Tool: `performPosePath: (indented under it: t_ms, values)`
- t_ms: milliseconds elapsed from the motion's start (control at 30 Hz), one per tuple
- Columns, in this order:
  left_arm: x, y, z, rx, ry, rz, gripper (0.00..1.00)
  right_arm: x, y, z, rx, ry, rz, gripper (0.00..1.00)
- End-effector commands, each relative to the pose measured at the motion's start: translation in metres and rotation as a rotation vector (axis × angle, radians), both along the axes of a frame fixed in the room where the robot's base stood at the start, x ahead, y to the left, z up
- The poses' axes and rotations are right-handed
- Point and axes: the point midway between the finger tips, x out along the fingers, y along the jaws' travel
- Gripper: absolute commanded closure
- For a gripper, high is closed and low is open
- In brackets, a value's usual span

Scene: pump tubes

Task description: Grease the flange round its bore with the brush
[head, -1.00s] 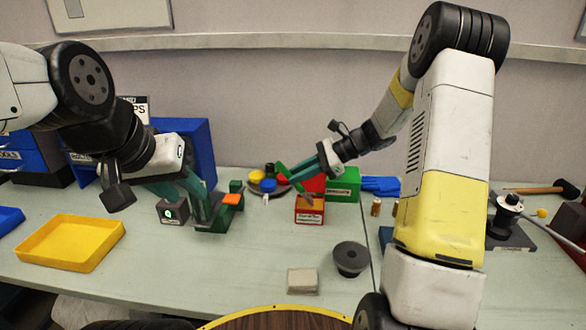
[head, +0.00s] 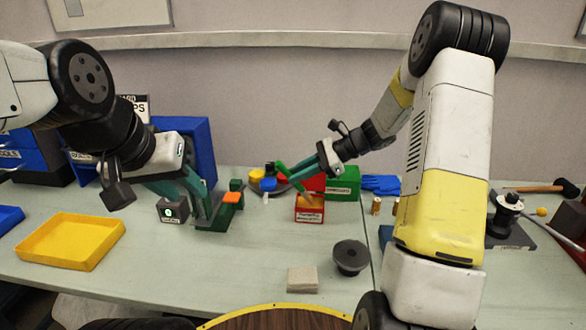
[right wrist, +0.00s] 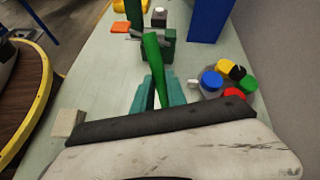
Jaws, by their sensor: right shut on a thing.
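My right gripper (head: 300,179) is shut on the green handle of the brush (head: 285,171), which is tilted. Its lower end is at the top of a small red and yellow labelled tin (head: 309,215); I cannot tell how deep it reaches. In the right wrist view the green handle (right wrist: 152,55) stands up between the teal fingers (right wrist: 158,92). My left gripper (head: 202,200) is at a dark green fixture (head: 220,216) with an orange block; its fingertips are partly hidden.
A beige block (head: 302,280) lies left of the flange. A yellow tray (head: 70,241) is at the left. Green box (head: 343,183), coloured caps (head: 262,180) and small brass pieces (head: 376,206) stand behind. The bench between tin and flange is clear.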

Motion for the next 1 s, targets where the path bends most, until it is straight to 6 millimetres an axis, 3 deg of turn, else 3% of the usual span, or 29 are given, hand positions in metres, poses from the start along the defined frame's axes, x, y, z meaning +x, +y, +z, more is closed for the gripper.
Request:
performPosePath:
  t_ms: [233, 1000]
  values:
    - [0.000, 0.000, 0.000, 0.000, 0.000, 0.000, 0.64, 0.000, -0.001, 0.003, -0.003, 0.002, -0.001, 1.00]
    - [0.000, 0.000, 0.000, 0.000, 0.000, 0.000, 0.64, 0.000, 0.000, 0.065, -0.002, -0.001, -0.001, 1.00]
